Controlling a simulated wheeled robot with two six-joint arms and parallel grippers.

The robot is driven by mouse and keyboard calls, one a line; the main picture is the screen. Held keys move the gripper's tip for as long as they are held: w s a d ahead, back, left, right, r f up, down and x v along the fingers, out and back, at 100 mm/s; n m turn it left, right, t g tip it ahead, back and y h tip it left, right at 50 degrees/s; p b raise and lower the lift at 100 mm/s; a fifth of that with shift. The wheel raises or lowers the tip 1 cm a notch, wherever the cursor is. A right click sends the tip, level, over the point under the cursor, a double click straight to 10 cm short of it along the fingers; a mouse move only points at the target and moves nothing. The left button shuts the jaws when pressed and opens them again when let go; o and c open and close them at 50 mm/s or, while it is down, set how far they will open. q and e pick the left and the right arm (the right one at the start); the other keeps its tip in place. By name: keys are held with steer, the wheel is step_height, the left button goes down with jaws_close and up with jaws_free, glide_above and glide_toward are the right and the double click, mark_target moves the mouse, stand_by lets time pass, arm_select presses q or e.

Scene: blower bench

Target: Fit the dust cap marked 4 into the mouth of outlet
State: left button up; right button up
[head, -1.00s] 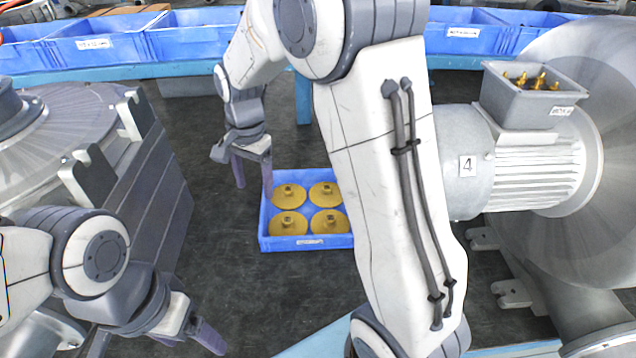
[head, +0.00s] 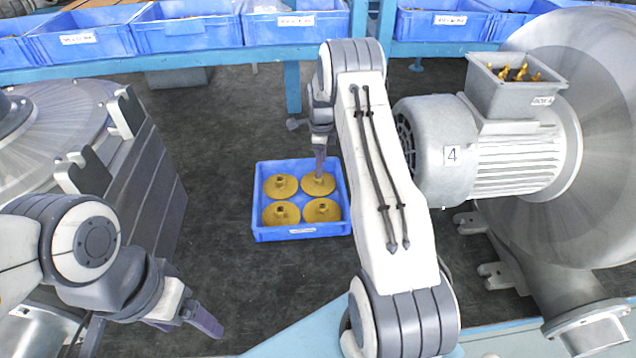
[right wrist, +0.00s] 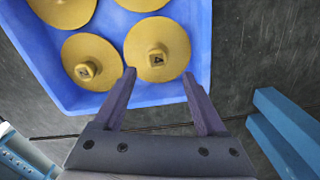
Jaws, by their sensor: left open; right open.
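Several round gold dust caps, each with a square knob, lie in a blue tray (head: 256,205) on the floor. My right gripper (head: 320,170) is open and points down at the back-right cap (head: 318,185). In the right wrist view, this cap (right wrist: 157,50) shows just ahead of and between the open fingertips (right wrist: 158,76). Its knob bears a small dark mark that I cannot read. My left gripper (head: 188,322) is open and empty at the lower left. The blower motor at right carries a plate marked 4 (head: 452,155). A flanged pipe end (head: 590,328), possibly its outlet, shows below; its mouth is hidden.
A second grey machine (head: 120,180) stands at the left. A blue bench with labelled blue bins (head: 185,36) runs along the back. A grey box (head: 515,85) with small brass parts sits on the motor. Dark floor around the tray is free.

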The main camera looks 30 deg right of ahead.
steer(key=f, duration=0.2)
steer(key=a+f+p, duration=0.1)
steer(key=shift+f, duration=0.35)
steer(key=shift+w+f, duration=0.1)
steer(key=shift+f, duration=0.4)
steer(key=shift+d, duration=0.1)
jaws_close()
steer(key=shift+r, duration=0.1)
step_height(320, 180, up, 10)
steer(key=b, duration=0.1)
steer(key=shift+b, duration=0.3)
